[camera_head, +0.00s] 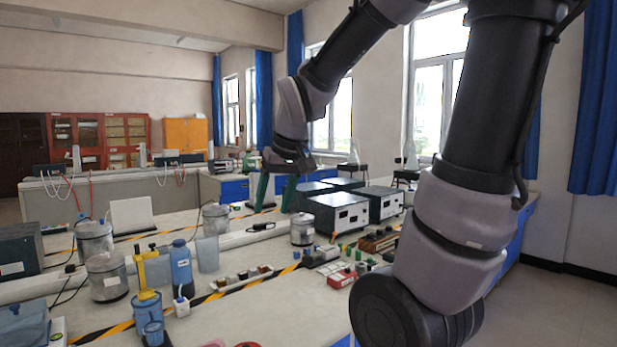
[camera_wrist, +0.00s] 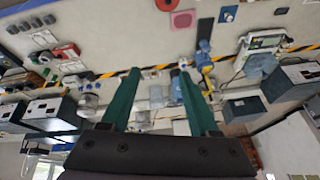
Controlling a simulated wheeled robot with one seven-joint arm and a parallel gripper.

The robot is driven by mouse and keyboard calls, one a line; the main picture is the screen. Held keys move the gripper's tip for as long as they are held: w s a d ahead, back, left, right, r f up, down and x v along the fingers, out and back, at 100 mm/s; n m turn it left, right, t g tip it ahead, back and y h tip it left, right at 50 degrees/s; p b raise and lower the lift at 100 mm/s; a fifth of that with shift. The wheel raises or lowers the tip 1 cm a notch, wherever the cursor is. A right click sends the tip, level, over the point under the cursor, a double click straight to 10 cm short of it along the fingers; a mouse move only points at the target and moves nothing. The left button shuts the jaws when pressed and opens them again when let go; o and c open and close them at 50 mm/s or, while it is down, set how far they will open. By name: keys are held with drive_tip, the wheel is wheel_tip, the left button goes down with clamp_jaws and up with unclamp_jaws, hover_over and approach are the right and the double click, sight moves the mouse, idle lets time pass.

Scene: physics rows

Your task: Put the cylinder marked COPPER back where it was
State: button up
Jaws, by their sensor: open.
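No marking COPPER can be read in either view, so I cannot tell which object is that cylinder. In the head view, several small objects stand in a row (camera_head: 243,275) near the striped tape; their labels are too small to read. In the wrist view, several small grey pieces (camera_wrist: 42,38) lie at the upper left, also without legible marks. My gripper (camera_head: 274,208) has two green fingers, spread apart, above the far part of the bench. In the wrist view my gripper (camera_wrist: 156,72) shows nothing held between its fingers.
The bench holds metal canisters (camera_head: 95,238), a blue bottle (camera_head: 181,268), a yellow-topped blue jug (camera_head: 148,306) and a red box (camera_head: 341,278). Black-and-white power supplies (camera_head: 338,216) stand behind, near my gripper. A bare stretch of bench (camera_head: 290,315) lies at the front.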

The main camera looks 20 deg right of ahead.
drive_tip(key=s+d+r+m+t, duration=0.2)
drive_tip(key=s+d+r+m, duration=0.2)
drive_tip(key=s+r, duration=0.2)
drive_tip(key=shift+s+d+r+m+t, duration=0.3)
drive_tip(key=shift+s+m, duration=0.1)
drive_tip(key=shift+s, duration=1)
